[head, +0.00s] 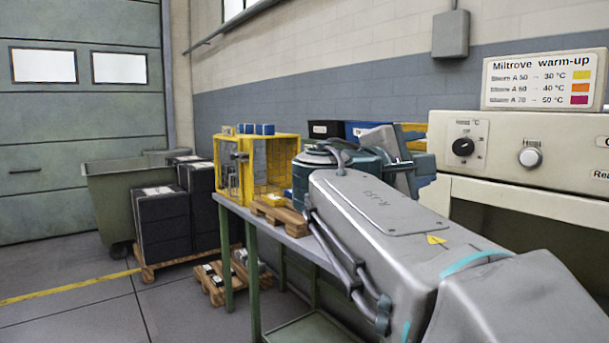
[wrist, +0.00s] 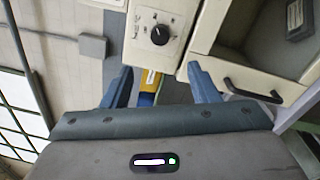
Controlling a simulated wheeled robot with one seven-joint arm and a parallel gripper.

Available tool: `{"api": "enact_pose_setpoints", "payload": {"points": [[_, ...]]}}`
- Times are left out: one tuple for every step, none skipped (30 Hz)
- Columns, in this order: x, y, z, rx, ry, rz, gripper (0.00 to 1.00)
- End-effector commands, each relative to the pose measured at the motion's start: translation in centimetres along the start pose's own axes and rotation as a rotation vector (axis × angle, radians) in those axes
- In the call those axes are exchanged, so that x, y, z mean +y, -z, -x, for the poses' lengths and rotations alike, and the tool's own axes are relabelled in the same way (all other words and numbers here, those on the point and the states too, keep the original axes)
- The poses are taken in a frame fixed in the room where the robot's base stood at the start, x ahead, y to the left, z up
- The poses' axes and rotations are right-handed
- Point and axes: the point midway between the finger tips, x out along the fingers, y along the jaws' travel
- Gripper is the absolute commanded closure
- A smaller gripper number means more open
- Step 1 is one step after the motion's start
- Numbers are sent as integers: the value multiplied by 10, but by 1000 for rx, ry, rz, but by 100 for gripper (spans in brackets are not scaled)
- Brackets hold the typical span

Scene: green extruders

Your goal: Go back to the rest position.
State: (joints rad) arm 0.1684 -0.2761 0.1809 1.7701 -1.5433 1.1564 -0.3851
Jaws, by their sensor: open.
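My gripper shows in the wrist view (wrist: 160,69) with its two blue fingers spread wide apart and nothing held between them. A yellow and blue thing (wrist: 149,84) shows in the gap, behind the fingers; I cannot tell how far off it is. In the head view, my grey arm reaches from the lower right over the table toward the middle.
A bench (head: 272,231) bears a yellow cage (head: 231,188), a small wooden pallet and bins, including a black bin (head: 324,129). A cream machine (head: 565,150) with knobs stands at right. Black crates (head: 163,220) and a green skip (head: 110,195) stand left. Floor at lower left is clear.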

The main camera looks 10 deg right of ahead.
Motion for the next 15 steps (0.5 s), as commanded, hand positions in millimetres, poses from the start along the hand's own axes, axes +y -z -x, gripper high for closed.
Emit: {"api": "enact_pose_setpoints", "payload": {"points": [[0,0,0,1,2,-1,46],[0,0,0,4,6,-2,46],[-1,0,0,10,18,-7,46],[-2,1,0,18,32,-12,46],[-4,1,0,28,50,-20,46],[-8,2,1,45,84,-33,46],[-12,4,2,61,114,-45,46],[-16,5,3,80,150,-60,46],[-24,8,6,105,204,-84,46],[-31,9,9,124,250,-102,46],[-38,11,12,142,297,-123,46],[-48,13,17,164,361,-151,46],[-55,14,22,179,410,-175,46],[-63,16,27,193,457,-195,46],[-72,17,34,209,522,-226,46]]}}
